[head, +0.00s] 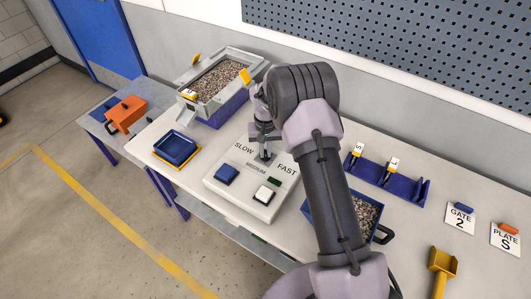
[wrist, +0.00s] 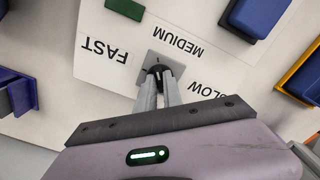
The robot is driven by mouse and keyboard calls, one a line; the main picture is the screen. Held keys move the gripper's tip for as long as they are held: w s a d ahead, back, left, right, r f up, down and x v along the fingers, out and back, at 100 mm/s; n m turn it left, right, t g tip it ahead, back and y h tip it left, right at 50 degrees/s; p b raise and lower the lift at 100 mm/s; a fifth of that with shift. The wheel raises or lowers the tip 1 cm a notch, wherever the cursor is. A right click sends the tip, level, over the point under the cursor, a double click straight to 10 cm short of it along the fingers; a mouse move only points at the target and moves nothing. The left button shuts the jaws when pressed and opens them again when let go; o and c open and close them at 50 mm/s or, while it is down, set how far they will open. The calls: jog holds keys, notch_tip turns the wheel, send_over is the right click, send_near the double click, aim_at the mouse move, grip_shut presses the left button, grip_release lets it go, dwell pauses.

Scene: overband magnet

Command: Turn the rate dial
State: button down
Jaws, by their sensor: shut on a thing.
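The rate dial (wrist: 157,68) is a small dark knob on a grey square plate, on a pale control box (head: 240,206). Labels SLOW, MEDIUM and FAST stand around it. My gripper (wrist: 160,76) is shut on the dial, with one finger on each side, in the wrist view. In the head view my gripper (head: 264,150) reaches down to the box between SLOW and FAST, and the dial is mostly hidden behind it. The fingers cover much of the knob, so I cannot tell which label it points at.
The box also has a blue button (head: 227,174), a white button (head: 264,195) and a dark green window (head: 274,181). A blue tray (head: 175,148) and a gravel-filled hopper (head: 243,68) stand left. A blue bin (head: 318,224) and a tag rack (head: 408,187) stand right.

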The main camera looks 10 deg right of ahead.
jog(key=shift+m, duration=0.7)
jog(key=c, duration=1.5)
grip_release()
jog(key=shift+r, duration=0.1)
notch_tip(320, 180, up, 17)
jog(key=p, duration=0.3)
jog(key=shift+r, duration=0.15)
